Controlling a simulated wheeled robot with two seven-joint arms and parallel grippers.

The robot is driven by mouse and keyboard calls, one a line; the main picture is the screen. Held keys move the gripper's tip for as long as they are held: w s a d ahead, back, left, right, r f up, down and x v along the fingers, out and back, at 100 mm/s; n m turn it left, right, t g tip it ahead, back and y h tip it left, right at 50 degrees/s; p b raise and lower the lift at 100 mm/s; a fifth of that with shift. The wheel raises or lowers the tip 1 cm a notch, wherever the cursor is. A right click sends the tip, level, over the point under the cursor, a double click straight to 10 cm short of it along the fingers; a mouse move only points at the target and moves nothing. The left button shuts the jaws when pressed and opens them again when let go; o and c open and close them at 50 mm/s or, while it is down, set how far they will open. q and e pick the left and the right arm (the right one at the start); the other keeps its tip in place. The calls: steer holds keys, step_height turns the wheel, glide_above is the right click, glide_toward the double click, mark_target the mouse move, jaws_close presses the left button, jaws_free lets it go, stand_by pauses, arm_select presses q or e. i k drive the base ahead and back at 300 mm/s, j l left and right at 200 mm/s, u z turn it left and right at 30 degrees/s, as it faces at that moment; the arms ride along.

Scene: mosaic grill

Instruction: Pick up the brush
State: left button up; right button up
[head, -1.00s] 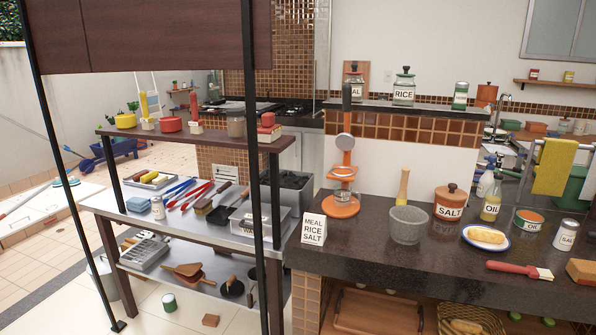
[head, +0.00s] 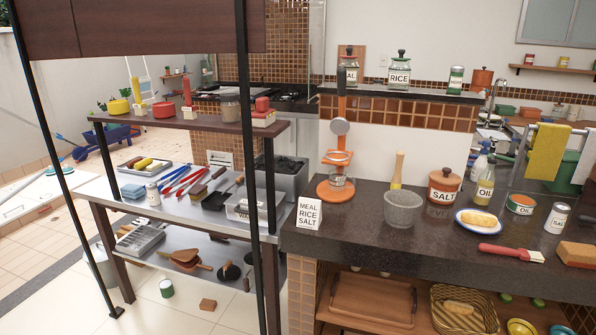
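A basting brush (head: 511,252) with a red handle and pale bristles lies flat on the dark stone counter at the right, near its front edge. Its bristle end points right. Another brush-like tool (head: 196,198) with a dark handle and brownish bristles lies among the tools on the metal shelf at the left. Neither of my grippers shows in the head view, and nothing is seen touching either brush.
On the counter, a bread plate (head: 483,221) lies behind the red brush and a brown block (head: 577,254) to its right. A glass bowl (head: 404,209) stands further left. Black posts (head: 244,170) rise before the shelf. The counter's front centre is clear.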

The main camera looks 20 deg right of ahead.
mark_target(524, 255)
steer(key=z, duration=2.05)
steer(key=i, duration=0.55)
steer(key=j+u, duration=0.05)
steer(key=j, duration=0.05)
